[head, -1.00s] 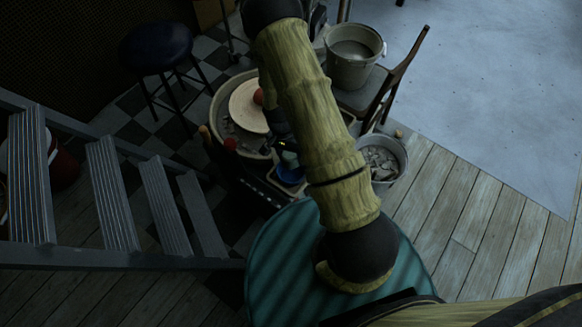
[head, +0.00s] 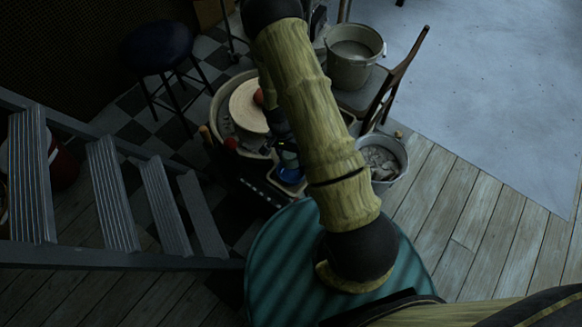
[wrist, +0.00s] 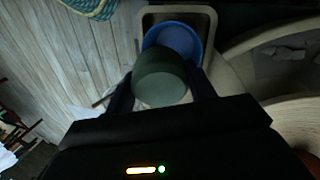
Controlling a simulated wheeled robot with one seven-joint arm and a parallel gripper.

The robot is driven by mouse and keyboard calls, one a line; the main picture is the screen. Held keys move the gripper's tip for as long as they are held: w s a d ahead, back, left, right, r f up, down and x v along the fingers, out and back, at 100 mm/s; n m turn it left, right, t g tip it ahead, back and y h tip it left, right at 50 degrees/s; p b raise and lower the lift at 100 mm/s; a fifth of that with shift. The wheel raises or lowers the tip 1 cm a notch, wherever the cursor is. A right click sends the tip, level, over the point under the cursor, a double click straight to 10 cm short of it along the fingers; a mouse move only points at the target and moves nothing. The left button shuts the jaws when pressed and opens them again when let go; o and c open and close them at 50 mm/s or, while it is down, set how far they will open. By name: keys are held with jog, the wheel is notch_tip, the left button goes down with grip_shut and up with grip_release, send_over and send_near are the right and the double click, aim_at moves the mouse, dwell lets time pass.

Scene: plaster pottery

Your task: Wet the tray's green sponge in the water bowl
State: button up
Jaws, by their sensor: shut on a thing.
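The green sponge (wrist: 161,82) is a dull green, rounded block held between the two dark fingers of my gripper (wrist: 160,78) in the wrist view. My gripper is shut on it. The blue water bowl (wrist: 178,36) lies just beyond the sponge, and the sponge covers its near part in that view. I cannot tell whether the sponge touches the bowl or water. The bowl sits within a pale-rimmed tray (wrist: 211,22). In the head view the blue bowl (head: 290,174) shows left of my arm, and my arm hides most of the gripper.
A pottery wheel (head: 247,106) stands left of my arm. A large bucket (head: 352,58) is on a chair behind, and a smaller bucket (head: 384,162) is to the right. A stool (head: 157,48) and metal stairs (head: 110,195) are left. Wooden floor at right is clear.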

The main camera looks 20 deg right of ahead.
aim_at(292, 155)
dwell(0.3)
jog(key=shift+s+d+p+v, duration=0.1)
jog(key=shift+s+p+v, duration=0.1)
jog(key=shift+p+v, duration=0.75)
jog(key=shift+s+d+p+v, duration=0.15)
jog(key=shift+s+p+v, duration=0.05)
jog(key=shift+p+v, duration=0.75)
jog(key=shift+r, duration=0.15)
jog(key=shift+w+r, duration=0.1)
jog(key=shift+w+r+n, duration=0.25)
jog(key=shift+n, duration=0.05)
jog(key=w+r+n+p, duration=0.2)
jog(key=r+n+p, duration=0.2)
jog(key=r+p, duration=0.4)
jog(key=w+r+n+t+h+p, duration=0.1)
jog(key=w+r+n+p, duration=0.2)
jog(key=r+p, duration=0.6)
notch_tip(292, 155, up, 3)
jog(key=shift+w+f+n+p, duration=0.1)
jog(key=shift+w+n+p, duration=0.2)
jog(key=shift+n, duration=0.1)
